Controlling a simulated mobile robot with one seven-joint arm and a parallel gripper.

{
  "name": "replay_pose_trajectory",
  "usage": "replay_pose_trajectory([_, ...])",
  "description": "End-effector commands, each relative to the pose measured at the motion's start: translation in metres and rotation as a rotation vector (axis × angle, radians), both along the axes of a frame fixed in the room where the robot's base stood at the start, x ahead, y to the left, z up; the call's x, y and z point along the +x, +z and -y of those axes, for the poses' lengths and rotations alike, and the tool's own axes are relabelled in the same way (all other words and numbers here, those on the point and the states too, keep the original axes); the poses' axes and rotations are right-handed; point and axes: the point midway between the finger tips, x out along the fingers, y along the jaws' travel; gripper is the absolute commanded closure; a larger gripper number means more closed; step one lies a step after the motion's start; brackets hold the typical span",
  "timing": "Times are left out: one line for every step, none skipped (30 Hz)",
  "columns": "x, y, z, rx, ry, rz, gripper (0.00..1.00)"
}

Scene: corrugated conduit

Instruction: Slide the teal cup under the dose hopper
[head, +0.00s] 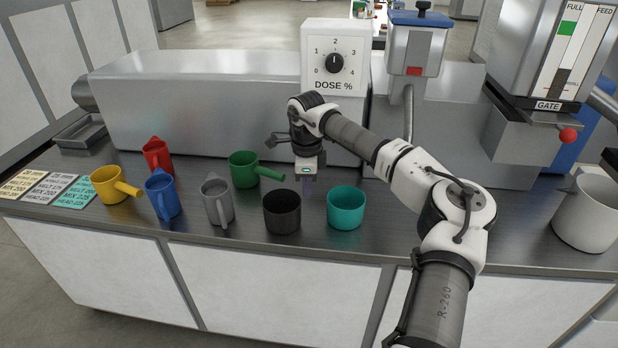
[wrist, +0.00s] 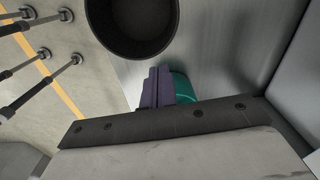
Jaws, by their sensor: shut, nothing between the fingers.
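The teal cup (head: 346,208) stands upright on the metal counter, right of a black cup (head: 282,212). My gripper (head: 306,190) points down between the two cups, on the teal cup's left side, with its purple fingers shut and empty. In the wrist view the fingers (wrist: 156,88) partly hide the teal cup (wrist: 183,90); I cannot tell whether they touch it. The dose hopper (head: 408,58), a grey metal box with a blue lid, stands behind and to the right, above a curved metal pipe.
The black cup (wrist: 132,24) is close to the fingers. Green (head: 243,168), grey (head: 217,200), blue (head: 162,195), red (head: 157,155) and yellow (head: 110,185) cups stand left. A large white pot (head: 588,212) stands far right. The DOSE % dial box (head: 335,60) is behind my gripper.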

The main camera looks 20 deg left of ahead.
Motion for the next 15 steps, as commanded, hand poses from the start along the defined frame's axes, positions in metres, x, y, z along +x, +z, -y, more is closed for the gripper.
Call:
replay_pose_trajectory([-0.001, -0.011, 0.0, 0.001, 0.001, -0.005, 1.0])
replay_pose_trajectory([-0.001, -0.018, 0.0, 0.001, 0.001, -0.006, 1.0])
replay_pose_trajectory([-0.001, -0.026, 0.0, 0.001, 0.001, -0.005, 1.0])
replay_pose_trajectory([-0.002, -0.033, -0.001, 0.002, 0.001, -0.005, 1.0])
replay_pose_trajectory([-0.002, -0.039, -0.001, 0.001, 0.001, -0.006, 1.0])
replay_pose_trajectory([-0.001, -0.047, 0.0, 0.001, 0.001, -0.005, 1.0])
replay_pose_trajectory([-0.002, -0.053, -0.001, 0.002, 0.001, -0.005, 1.0])
replay_pose_trajectory([-0.002, -0.059, -0.001, 0.002, 0.001, -0.005, 1.0])
replay_pose_trajectory([0.003, -0.056, 0.007, 0.003, -0.003, -0.001, 1.0])
replay_pose_trajectory([0.005, -0.055, 0.012, 0.003, -0.004, -0.001, 1.0])
replay_pose_trajectory([0.006, -0.056, 0.016, 0.003, -0.004, -0.001, 1.0])
replay_pose_trajectory([0.008, -0.056, 0.021, 0.003, -0.002, -0.002, 1.0])
replay_pose_trajectory([0.009, -0.056, 0.024, 0.003, -0.001, -0.002, 1.0])
replay_pose_trajectory([0.01, -0.057, 0.026, 0.003, -0.001, -0.002, 1.0])
replay_pose_trajectory([0.011, -0.057, 0.03, 0.003, -0.001, -0.002, 1.0])
